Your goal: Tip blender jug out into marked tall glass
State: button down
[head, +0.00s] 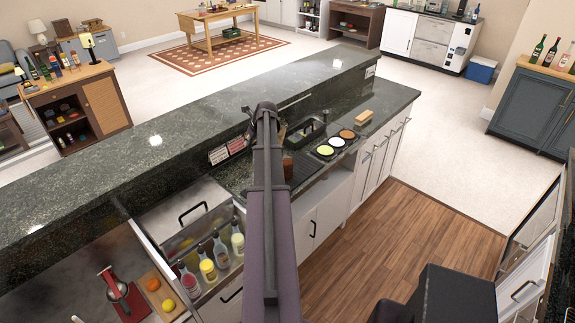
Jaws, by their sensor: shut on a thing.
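My arm reaches away from me over the bar's work side. At its far end, only a small dark part of my gripper (250,130) shows, beside the raised bar ledge. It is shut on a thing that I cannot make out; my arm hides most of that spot. I cannot pick out the blender jug or the marked tall glass in the head view.
The raised dark stone ledge (110,170) runs behind the work counter. A sink (305,131), a three-dish tray (335,144) and a wooden brush (363,117) lie right of my arm. Several bottles (207,264) stand in a rack to the left, near two fruits on a board.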

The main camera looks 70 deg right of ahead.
jog(key=shift+r+g+h+p, duration=0.4)
jog(key=shift+r+g+p, duration=0.2)
jog(key=shift+g, duration=0.1)
jog(key=shift+w+d, duration=0.1)
jog(key=shift+w, duration=0.05)
